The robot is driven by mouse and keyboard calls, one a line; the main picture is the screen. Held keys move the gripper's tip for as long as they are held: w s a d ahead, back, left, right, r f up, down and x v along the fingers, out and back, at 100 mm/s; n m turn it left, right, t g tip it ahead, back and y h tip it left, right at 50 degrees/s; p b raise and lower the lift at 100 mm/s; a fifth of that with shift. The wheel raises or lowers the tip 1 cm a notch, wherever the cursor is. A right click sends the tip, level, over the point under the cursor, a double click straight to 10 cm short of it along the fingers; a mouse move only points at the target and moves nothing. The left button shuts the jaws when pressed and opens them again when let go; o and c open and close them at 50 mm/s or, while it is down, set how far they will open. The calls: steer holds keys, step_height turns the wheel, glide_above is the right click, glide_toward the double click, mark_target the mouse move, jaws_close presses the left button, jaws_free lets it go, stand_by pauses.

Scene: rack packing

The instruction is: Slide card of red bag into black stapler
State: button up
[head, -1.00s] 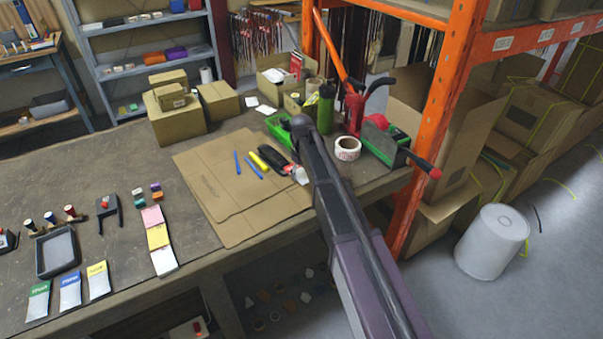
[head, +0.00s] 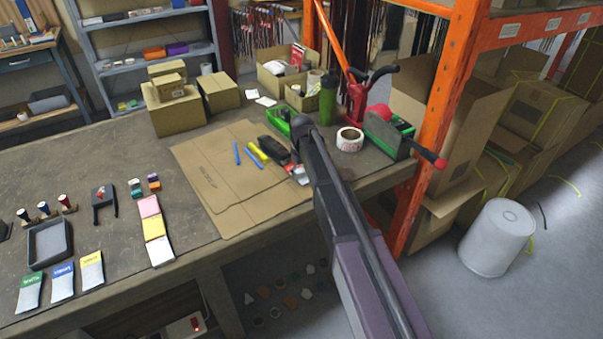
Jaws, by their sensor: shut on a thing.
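The black stapler (head: 274,149) lies on the cardboard sheet, to the right of the yellow marker. The red bag (head: 301,177) shows as a small red and whitish patch just below the near right end of the stapler, at the left edge of my arm. My arm covers part of the bag. My gripper is hidden behind my own arm link, so its fingers cannot be seen. Whether the card touches the stapler or enters its mouth cannot be told at this size.
The cardboard sheet (head: 206,183) also carries two blue markers (head: 237,153) and a yellow marker (head: 257,154). An orange rack post (head: 437,120) rises at the right.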

steer(key=shift+f, duration=0.35)
steer(key=shift+w+a+r, duration=0.1)
steer(key=shift+w+a, duration=1.4)
steer(key=shift+w, duration=0.25)
steer(key=o, duration=1)
steer(key=shift+s, duration=0.1)
